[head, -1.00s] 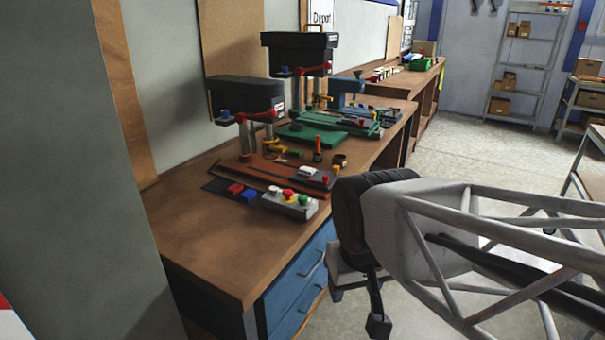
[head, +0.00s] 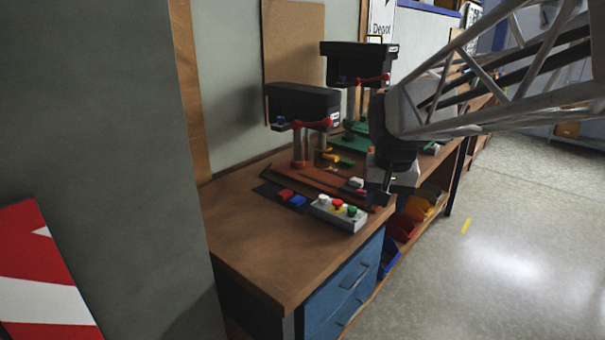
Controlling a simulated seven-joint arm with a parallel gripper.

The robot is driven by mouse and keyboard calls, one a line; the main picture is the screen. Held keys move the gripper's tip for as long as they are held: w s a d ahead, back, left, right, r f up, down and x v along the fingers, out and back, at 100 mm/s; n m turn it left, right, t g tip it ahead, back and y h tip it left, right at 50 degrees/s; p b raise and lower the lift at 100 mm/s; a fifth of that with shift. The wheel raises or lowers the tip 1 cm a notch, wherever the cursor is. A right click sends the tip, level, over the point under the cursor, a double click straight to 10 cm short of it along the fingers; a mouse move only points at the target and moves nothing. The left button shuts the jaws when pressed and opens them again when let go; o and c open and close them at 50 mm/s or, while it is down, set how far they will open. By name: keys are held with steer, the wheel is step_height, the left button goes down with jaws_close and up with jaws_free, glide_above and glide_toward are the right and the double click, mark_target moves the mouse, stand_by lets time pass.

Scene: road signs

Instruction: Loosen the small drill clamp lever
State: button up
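The small drill (head: 302,103) stands on the workbench by the wall, with a black head, a grey column and an orange-red base. Red lever-like parts (head: 312,124) sit under its head, and a small yellow part (head: 334,158) is low beside the column. I cannot tell which of these is the clamp lever. My gripper (head: 384,196) hangs at the end of my arm, right of the small drill and near the bench's front edge, apart from the drill's column. Its fingers are dark and seen from behind, so their opening does not show.
A control box (head: 338,213) with coloured buttons and red and blue blocks (head: 291,198) lie on the bench (head: 255,235) in front of the drill. A larger drill (head: 358,64) stands behind. A grey pillar (head: 110,150) is at left. Floor (head: 500,250) at right is clear.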

steer(key=w+d+f+m, duration=0.2)
steer(key=w+d+f, duration=0.2)
steer(key=w, duration=1)
steer(key=w+d+f+m+g, duration=0.1)
steer(key=w+d+f, duration=0.4)
steer(key=w, duration=0.9)
steer(key=w+d+f+m, duration=0.3)
steer(key=w+d+f, duration=0.1)
steer(key=w, duration=1.1)
steer(key=shift+d+f+g, duration=0.35)
steer(key=shift+d+g, duration=0.05)
steer(key=shift+d, duration=0.25)
steer(key=shift+w+d+f+m, duration=0.15)
steer(key=shift+w+f+m, duration=0.05)
steer(key=shift+w+m, duration=0.1)
steer(key=shift+s+f, duration=0.1)
steer(key=shift+f, duration=3.8)
jaws_close()
